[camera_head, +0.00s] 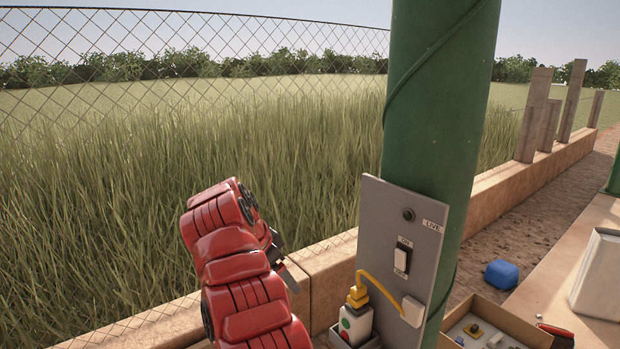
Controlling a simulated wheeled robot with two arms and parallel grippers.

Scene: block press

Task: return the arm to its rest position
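My red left arm rises from the bottom of the picture, left of the middle. Its dark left gripper (285,264) points right and down beside the grey panel, apart from it as far as I can see. The fingers are mostly hidden behind the red wrist, so I cannot tell whether they are open or shut, and no held object shows. My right gripper is not in view.
A green post (437,100) carries a grey panel (376,235) with a switch (402,257) and a yellow cable (378,279). Below are a white control box (356,325) and an open carton (520,328). A blue object (502,274) lies right. A chain-link fence stands left.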

